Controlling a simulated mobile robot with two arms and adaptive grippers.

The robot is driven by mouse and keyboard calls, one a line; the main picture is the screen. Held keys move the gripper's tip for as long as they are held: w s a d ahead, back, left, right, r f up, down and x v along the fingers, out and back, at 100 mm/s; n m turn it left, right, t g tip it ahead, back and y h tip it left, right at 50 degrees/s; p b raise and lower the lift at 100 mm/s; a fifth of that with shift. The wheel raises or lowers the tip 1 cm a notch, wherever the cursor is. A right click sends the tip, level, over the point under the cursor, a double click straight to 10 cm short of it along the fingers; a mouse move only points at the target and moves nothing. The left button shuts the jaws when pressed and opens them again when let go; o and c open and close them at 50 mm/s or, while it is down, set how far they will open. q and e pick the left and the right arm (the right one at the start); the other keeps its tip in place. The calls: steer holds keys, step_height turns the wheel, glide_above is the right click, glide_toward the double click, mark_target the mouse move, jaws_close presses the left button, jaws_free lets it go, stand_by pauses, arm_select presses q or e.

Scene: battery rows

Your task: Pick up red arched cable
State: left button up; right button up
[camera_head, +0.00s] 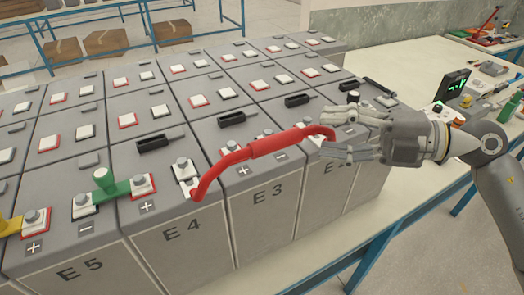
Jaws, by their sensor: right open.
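The red arched cable (265,146) rises over the front row of grey battery blocks. Its left end comes down at the front edge of the block marked E4 (183,236). Its right end reaches over the block marked E3 (270,205) and curves down close beside my right gripper's fingers. My right gripper (340,132) is open, with its fingers pointing left at that right end. I cannot tell whether a finger touches the cable. My left gripper is out of view.
A green connector (112,184) and a yellow one (8,224) sit on the front blocks at left. Black handles stand on several blocks. A tester with a green display (452,86) and bottles stand on the table at right. Cardboard boxes (106,41) lie behind.

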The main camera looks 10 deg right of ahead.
mark_target(309, 132)
steer(key=shift+w+a+r+p, duration=0.1)
steer(key=shift+a+r+p, duration=0.05)
steer(key=shift+a+p, duration=0.35)
steer(key=shift+w+a+r+p, duration=0.1)
steer(key=shift+a+r+p, duration=0.05)
steer(key=shift+a+p, duration=0.35)
steer(key=p+x, duration=0.1)
steer(key=x, duration=0.2)
steer(key=shift+a+f, duration=0.2)
steer(key=shift+a, duration=0.15)
steer(key=shift+d+f, duration=0.1)
steer(key=shift+c, duration=0.3)
steer(key=c, duration=0.5)
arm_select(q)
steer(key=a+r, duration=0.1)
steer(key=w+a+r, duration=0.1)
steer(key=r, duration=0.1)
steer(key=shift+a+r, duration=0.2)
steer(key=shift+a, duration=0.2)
arm_select(e)
jaws_close()
